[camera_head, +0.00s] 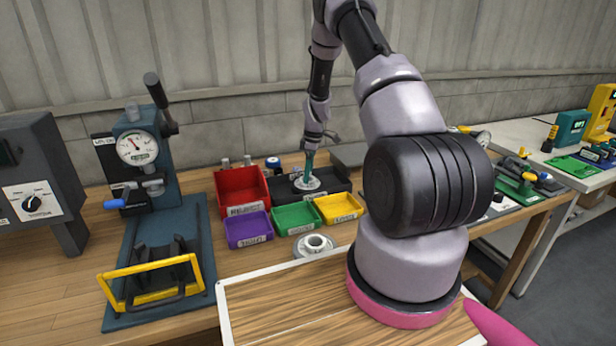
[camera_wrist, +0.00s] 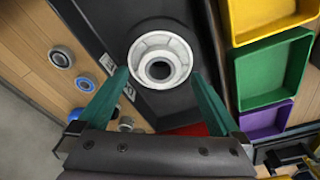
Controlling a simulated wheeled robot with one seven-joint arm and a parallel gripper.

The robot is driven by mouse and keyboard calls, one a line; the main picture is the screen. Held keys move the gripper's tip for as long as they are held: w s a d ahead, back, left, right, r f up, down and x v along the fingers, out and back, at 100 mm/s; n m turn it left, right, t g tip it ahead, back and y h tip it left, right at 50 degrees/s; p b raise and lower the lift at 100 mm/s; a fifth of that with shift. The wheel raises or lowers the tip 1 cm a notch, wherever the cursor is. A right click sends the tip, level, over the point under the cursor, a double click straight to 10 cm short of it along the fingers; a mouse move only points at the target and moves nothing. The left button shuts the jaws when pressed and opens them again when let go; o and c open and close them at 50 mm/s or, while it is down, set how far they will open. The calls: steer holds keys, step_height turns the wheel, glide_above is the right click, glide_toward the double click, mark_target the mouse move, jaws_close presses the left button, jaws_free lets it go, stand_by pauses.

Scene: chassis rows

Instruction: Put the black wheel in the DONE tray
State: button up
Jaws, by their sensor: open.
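No black wheel can be made out in either view. A white wheel (camera_head: 308,184) with a dark centre hole lies in a black tray (camera_head: 341,186); the wheel (camera_wrist: 160,45) and tray (camera_wrist: 108,20) also show in the wrist view. The tray's labels are too small to read, so I cannot tell whether it is the DONE tray. My gripper (camera_head: 308,168) is above the white wheel. In the wrist view its teal fingers (camera_wrist: 158,76) are open, one on each side of the wheel's near edge, with nothing held between them.
Red (camera_head: 239,188), purple (camera_head: 249,228), green (camera_head: 296,217) and yellow (camera_head: 338,207) bins stand beside the tray. A pale flanged part (camera_head: 314,245) lies in front of them. A gauge press (camera_head: 138,160) stands left. Small round parts (camera_wrist: 60,57) lie beside the tray.

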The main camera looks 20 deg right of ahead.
steer(key=s+a+r+m+t, duration=0.1)
steer(key=s+a+r+m, duration=0.15)
steer(key=r, duration=0.85)
steer(key=s+a+r+m+t, duration=0.15)
steer(key=s+r, duration=0.25)
steer(key=r, duration=0.7)
steer(key=s+a+r+m, duration=0.15)
steer(key=s+r, duration=0.25)
steer(key=r, duration=0.7)
steer(key=s+a+r+m+t, duration=0.1)
steer(key=s+a+r+m, duration=0.1)
steer(key=s, duration=0.6)
steer(key=s+a+r+m+t, duration=0.1)
steer(key=s+a+r+m, duration=0.1)
steer(key=s+r+m, duration=0.3)
steer(key=s+a+r+m+t, duration=0.1)
steer(key=s+r+m+t, duration=0.1)
steer(key=s, duration=1)
steer(key=shift+a+r+m+y, duration=0.4)
steer(key=shift+r+m, duration=0.45)
steer(key=shift+w, duration=0.1)
